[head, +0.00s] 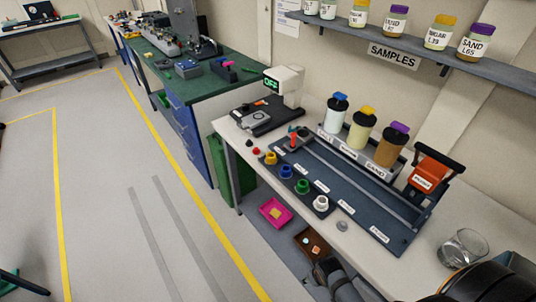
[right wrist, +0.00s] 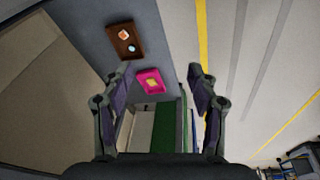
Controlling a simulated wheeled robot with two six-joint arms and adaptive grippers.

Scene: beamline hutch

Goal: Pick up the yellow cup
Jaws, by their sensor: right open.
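The yellow cup (head: 270,158) is small and stands near the front left of the bench, in a row with a blue cup (head: 286,171), a green cup (head: 302,186) and a white cup (head: 320,202). My right gripper (right wrist: 160,82) is open in the right wrist view, with nothing between its fingers. It points down past the bench, towards the floor. The yellow cup does not show in the right wrist view. My right arm shows at the lower right of the head view, apart from the cup. My left gripper is not clearly in view.
Several capped jars (head: 361,129) stand behind the cups. A glass beaker (head: 462,249) stands at the bench's right. The floor at left is mostly clear.

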